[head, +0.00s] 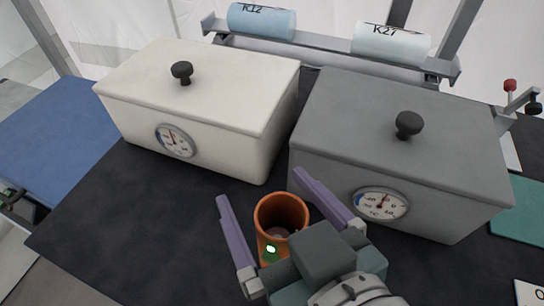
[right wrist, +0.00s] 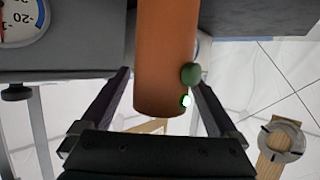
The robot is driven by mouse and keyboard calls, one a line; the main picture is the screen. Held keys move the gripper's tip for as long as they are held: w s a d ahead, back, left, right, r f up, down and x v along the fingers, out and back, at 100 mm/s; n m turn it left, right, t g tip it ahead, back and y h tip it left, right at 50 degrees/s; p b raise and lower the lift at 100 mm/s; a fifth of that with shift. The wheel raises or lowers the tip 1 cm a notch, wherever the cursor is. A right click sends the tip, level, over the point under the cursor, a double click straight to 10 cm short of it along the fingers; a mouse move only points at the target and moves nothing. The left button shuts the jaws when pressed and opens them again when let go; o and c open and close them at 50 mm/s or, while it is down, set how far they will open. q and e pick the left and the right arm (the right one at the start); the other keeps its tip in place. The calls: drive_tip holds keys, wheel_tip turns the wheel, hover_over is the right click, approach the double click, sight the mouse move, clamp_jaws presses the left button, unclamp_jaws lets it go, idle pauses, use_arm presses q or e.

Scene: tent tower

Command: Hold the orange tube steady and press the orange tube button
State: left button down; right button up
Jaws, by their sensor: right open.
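The orange tube (head: 266,219) stands open end up on the dark table, in front of the two boxes. In the right wrist view the tube (right wrist: 165,60) shows a green round button (right wrist: 190,74) on its side and a bright green light (right wrist: 186,101) near it. The green light (head: 270,249) also shows in the head view. My right gripper (head: 261,186) is open, with one purple finger on each side of the tube. In the wrist view the gripper (right wrist: 159,72) shows gaps beside the tube. My left gripper is not recognisable in either view.
A white lidded box (head: 225,125) with a dial stands behind the tube to the left. A grey lidded box (head: 330,125) with a dial stands close on the right. A rack behind holds a blue roll (head: 262,22) and a white roll (head: 390,45). The dark table's left front is clear.

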drive_tip(key=shift+s, duration=0.1)
drive_tip(key=v, duration=1.2)
